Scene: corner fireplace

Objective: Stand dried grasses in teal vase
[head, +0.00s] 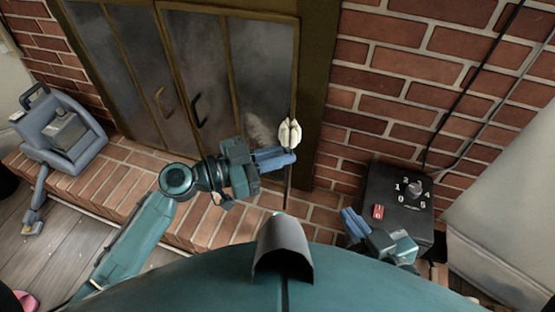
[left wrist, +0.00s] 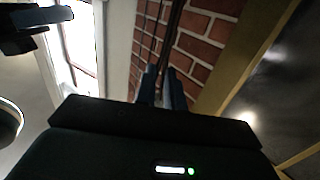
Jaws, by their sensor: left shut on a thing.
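The dried grasses (head: 289,133) show as a cream head on a thin dark stem. My left gripper (head: 284,160) is shut on the stem just below the head. The stem hangs roughly upright in front of the fireplace. In the left wrist view the left gripper's blue fingers (left wrist: 163,88) are close together, and what they hold is hard to make out. I cannot make out the teal vase for certain; my own body covers the area below the stem. My right gripper (head: 353,222) is low, beside the black box, and its jaw opening is unclear.
A black control box (head: 398,203) with a numbered dial stands at the right against the brick wall (head: 415,75). Glass fireplace doors (head: 205,75) are behind my left arm. A blue-grey machine (head: 62,135) sits on the brick hearth (head: 110,185) at the left.

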